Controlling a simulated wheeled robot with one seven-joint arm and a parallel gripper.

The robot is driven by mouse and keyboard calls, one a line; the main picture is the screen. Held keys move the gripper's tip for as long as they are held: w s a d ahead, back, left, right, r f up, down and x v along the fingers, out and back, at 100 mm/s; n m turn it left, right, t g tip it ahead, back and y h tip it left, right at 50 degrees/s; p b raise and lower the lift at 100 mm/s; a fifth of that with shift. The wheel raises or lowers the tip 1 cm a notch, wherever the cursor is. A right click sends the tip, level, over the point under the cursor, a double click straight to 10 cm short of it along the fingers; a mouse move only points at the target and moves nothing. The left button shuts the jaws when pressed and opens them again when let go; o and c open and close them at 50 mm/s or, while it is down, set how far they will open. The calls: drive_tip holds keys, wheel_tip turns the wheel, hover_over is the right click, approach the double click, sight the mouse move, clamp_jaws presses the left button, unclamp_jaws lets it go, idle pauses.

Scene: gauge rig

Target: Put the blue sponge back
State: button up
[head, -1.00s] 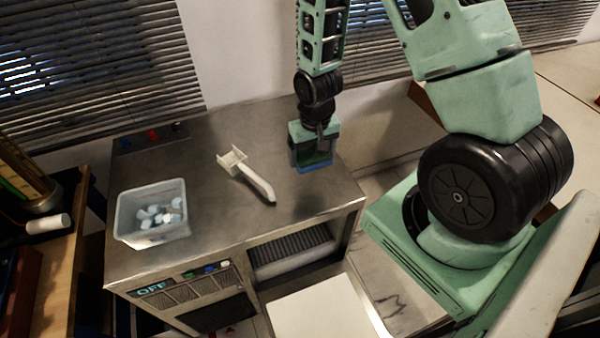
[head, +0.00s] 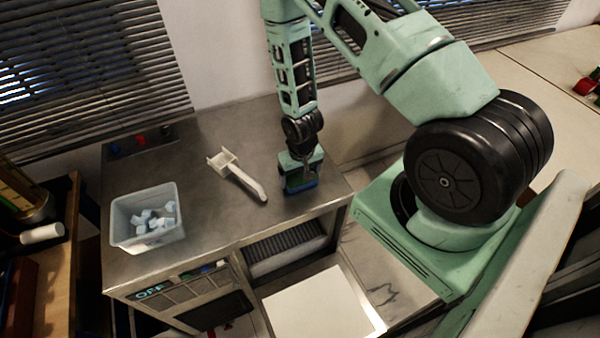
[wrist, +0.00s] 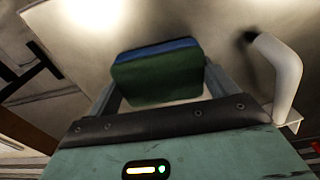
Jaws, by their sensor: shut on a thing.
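The sponge (head: 302,189) is a small block with a blue layer and a green layer, held at the right part of the metal counter top. In the wrist view the sponge (wrist: 160,78) shows its green face, with a blue strip along the upper edge. My gripper (head: 300,178) is shut on it and points down. In the wrist view its fingers sit at the sponge's left and right sides. The sponge is close to the counter top; I cannot tell whether it touches.
A white scoop (head: 240,178) lies just left of my gripper; its handle also shows in the wrist view (wrist: 284,75). A translucent bin (head: 125,235) with several pale blue cubes stands at the left. The counter's front carries an "OFF" panel (head: 155,291).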

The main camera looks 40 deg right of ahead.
drive_tip(key=shift+f, duration=0.2)
drive_tip(key=o, duration=0.7)
drive_tip(key=shift+r, duration=0.1)
